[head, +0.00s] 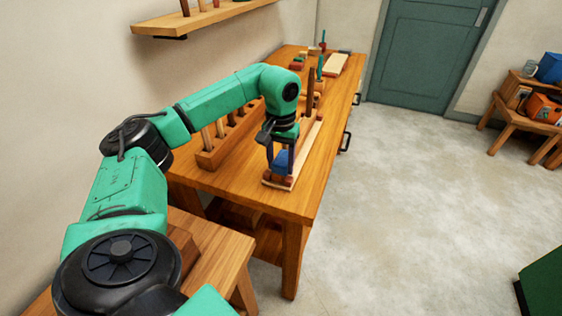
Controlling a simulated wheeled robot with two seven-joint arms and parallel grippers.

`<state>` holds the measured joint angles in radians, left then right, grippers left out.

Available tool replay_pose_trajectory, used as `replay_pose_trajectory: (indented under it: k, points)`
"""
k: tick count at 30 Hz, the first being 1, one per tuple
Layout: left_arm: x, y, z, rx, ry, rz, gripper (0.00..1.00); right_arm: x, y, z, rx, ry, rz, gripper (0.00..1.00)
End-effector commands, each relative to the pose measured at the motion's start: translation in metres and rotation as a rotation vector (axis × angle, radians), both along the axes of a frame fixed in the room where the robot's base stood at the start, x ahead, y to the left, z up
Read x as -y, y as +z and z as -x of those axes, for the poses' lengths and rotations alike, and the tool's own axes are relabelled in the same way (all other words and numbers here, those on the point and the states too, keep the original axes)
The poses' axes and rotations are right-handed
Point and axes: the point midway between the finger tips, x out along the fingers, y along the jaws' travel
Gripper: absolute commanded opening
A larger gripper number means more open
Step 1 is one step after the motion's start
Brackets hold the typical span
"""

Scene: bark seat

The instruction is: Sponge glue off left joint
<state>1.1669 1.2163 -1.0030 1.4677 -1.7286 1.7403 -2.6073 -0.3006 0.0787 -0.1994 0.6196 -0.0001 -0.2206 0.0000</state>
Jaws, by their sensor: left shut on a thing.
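My left gripper (280,157) points down over the near end of the workbench. It is shut on a small blue block that looks like the sponge (282,162). Just below it is the near end of a long, pale wooden piece (304,143), with reddish-brown blocks at that end. I cannot tell whether the sponge touches the wood. The joint and any glue on it are too small or hidden behind the gripper to make out. My right gripper is not in view.
The wooden workbench (240,190) runs away from me along the wall. A wooden rack of upright tools (212,157) stands left of the gripper. More small items lie at the bench's far end. A shelf (200,18) hangs above.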

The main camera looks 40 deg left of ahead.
Motion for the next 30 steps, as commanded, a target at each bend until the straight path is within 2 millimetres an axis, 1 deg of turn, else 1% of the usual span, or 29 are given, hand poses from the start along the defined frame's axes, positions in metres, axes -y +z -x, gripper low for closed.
replay_pose_trajectory:
  k: [11,30]
  points:
    - [0.0,0.001,0.0,0.0,0.0,0.0,0.1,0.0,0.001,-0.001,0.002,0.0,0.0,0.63]
    - [0.0,-0.01,0.0,0.0,0.0,0.0,0.1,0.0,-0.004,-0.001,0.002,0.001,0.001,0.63]
